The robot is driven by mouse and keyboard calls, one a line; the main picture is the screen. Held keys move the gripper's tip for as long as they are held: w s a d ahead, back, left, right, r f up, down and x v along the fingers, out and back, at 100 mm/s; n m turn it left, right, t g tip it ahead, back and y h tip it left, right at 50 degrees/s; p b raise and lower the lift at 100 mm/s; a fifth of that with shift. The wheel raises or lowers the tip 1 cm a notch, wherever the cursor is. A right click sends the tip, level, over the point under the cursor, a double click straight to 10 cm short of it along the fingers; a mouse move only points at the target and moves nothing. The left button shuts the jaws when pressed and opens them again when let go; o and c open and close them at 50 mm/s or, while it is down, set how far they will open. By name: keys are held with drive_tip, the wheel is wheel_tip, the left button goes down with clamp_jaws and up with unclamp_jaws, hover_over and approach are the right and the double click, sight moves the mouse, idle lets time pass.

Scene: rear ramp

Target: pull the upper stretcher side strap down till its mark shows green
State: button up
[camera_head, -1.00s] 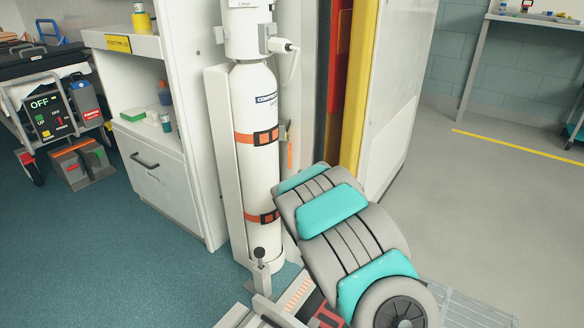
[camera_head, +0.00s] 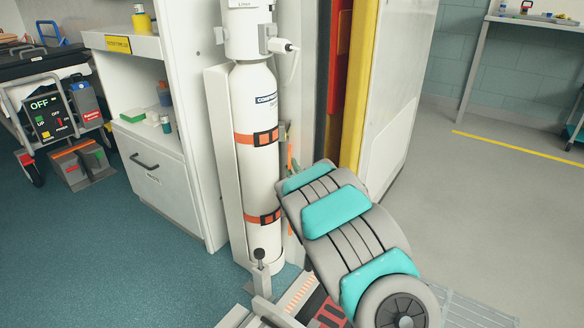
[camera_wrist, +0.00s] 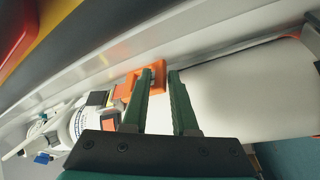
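A white cylinder (camera_head: 258,100) stands upright in a holder, with an upper orange strap (camera_head: 243,138) and a lower orange strap (camera_head: 247,218) around it. Each has a black buckle; the upper buckle (camera_head: 266,138) shows orange, and I see no green mark on it. In the wrist view an orange tab (camera_wrist: 133,80) lies beside the cylinder (camera_wrist: 225,95). My gripper (camera_wrist: 164,73) is open, its green fingers at the tab with a gap between them. One fingertip overlaps the tab; I cannot tell whether they touch. My arm mostly hides the gripper in the head view.
A white cabinet with a drawer (camera_head: 160,178) stands left of the cylinder. A yellow post (camera_head: 358,85) and a white door panel (camera_head: 398,105) stand to the right. A small lever (camera_head: 260,262) rises at the cylinder's foot. Open grey floor (camera_head: 480,200) lies at right.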

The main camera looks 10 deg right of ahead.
clamp_jaws()
idle(1.0)
